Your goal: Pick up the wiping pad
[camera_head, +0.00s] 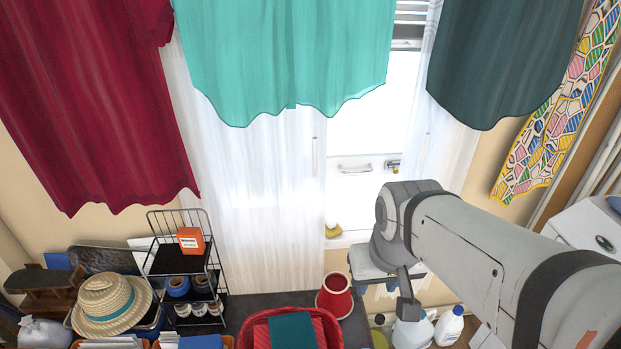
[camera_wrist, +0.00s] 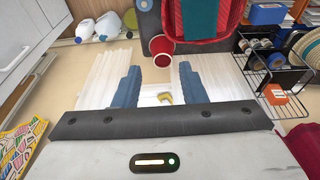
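A small yellow-and-white pad-like thing (camera_head: 332,229) lies on the white window sill; it looks like the wiping pad, but it is too small to be sure. In the wrist view this thing (camera_wrist: 164,97) shows in the gap between my fingers, beyond them, partly cut off by the gripper body. My gripper (camera_wrist: 159,68) is open, with its two blue fingers wide apart and nothing held. In the head view my arm reaches in from the lower right, and its end is near the sill, right of the pad.
A red cone-shaped pot (camera_head: 335,296) and a red basket (camera_head: 250,318) with a teal cloth (camera_head: 292,331) stand on the dark counter below. A wire rack (camera_head: 180,262) and straw hat (camera_head: 110,301) are at left. Curtains (camera_head: 285,60) hang above. White bottles (camera_head: 449,326) stand lower right.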

